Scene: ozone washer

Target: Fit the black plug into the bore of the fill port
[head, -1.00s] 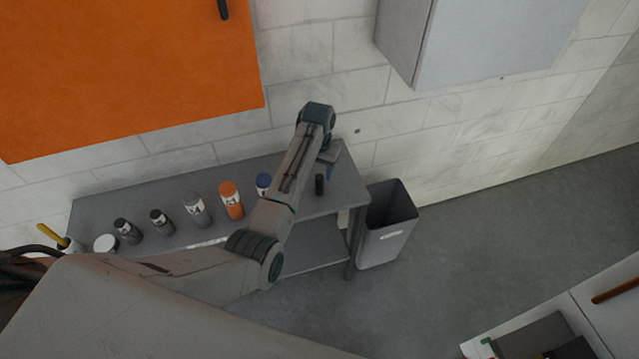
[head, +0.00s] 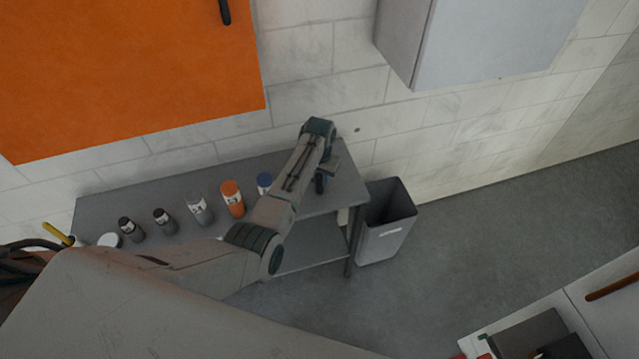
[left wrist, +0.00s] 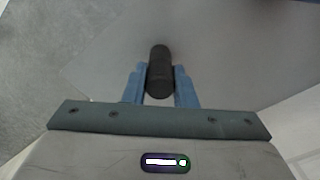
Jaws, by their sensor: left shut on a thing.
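The black plug (left wrist: 160,58) is a dark cylinder between the blue fingers of my left gripper (left wrist: 160,82) in the left wrist view. The gripper is shut on it, with one finger on each side. In the head view my left gripper (head: 321,183) is at the right end of the grey table (head: 347,190), and the plug can hardly be told apart from it there. I cannot tell whether the plug still touches the tabletop. I see no fill port in these frames. My right gripper is not in view.
A grey bin (head: 385,240) stands right of the table. The wall is close behind.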

